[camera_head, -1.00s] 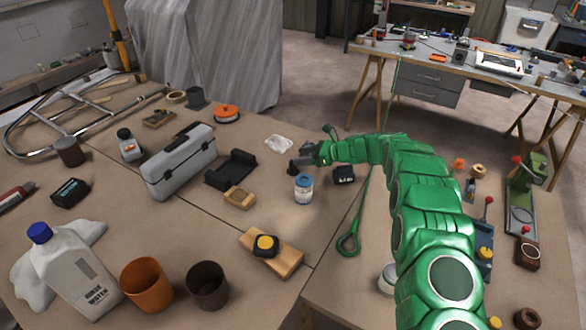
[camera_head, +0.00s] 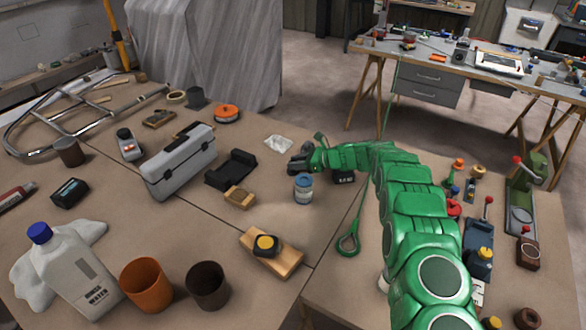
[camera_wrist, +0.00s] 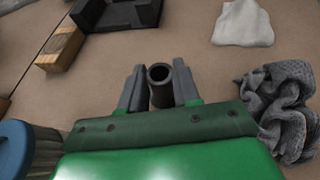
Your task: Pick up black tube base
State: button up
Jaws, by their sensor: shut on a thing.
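The black tube base (camera_wrist: 160,86) stands between the two grey fingers of my gripper (camera_wrist: 159,84) in the wrist view. Its round open end faces the camera, and a finger lies close along each side. My gripper is shut on it. In the head view my gripper (camera_head: 298,159) is at the far side of the brown table, just behind the blue-lidded jar. The tube is hard to tell from the dark fingers there. The wrist view does not show clearly whether its foot touches the table.
The blue-lidded jar (camera_head: 303,188) stands close in front of my gripper. A crumpled grey cloth (camera_wrist: 281,105) lies right of it in the wrist view. A white cloth (camera_head: 278,144), a black tray-like part (camera_head: 231,168) and a wooden block (camera_head: 239,197) lie nearby. A small black box (camera_head: 343,177) is under my arm.

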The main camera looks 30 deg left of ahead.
aim_at(297, 173)
grip_shut()
jog(key=shift+s+d+r, duration=0.1)
jog(key=shift+r, duration=0.85)
jog(key=shift+s+d+r, duration=0.1)
jog(key=shift+r, duration=0.8)
jog(key=shift+s+d+r, duration=0.15)
jog(key=shift+s+r, duration=0.05)
jog(key=shift+r, duration=0.1)
jog(key=s+d+r, duration=0.4)
jog(key=s+r, duration=0.1)
jog(key=s+d+r, duration=0.2)
jog(key=s, duration=0.1)
jog(key=shift+s+d+r, duration=0.15)
jog(key=shift+d+r, duration=0.15)
jog(key=shift+r, duration=0.05)
jog(key=shift+s+d+r, duration=0.5)
jog(key=shift+s+d, duration=0.3)
jog(key=shift+s, duration=0.1)
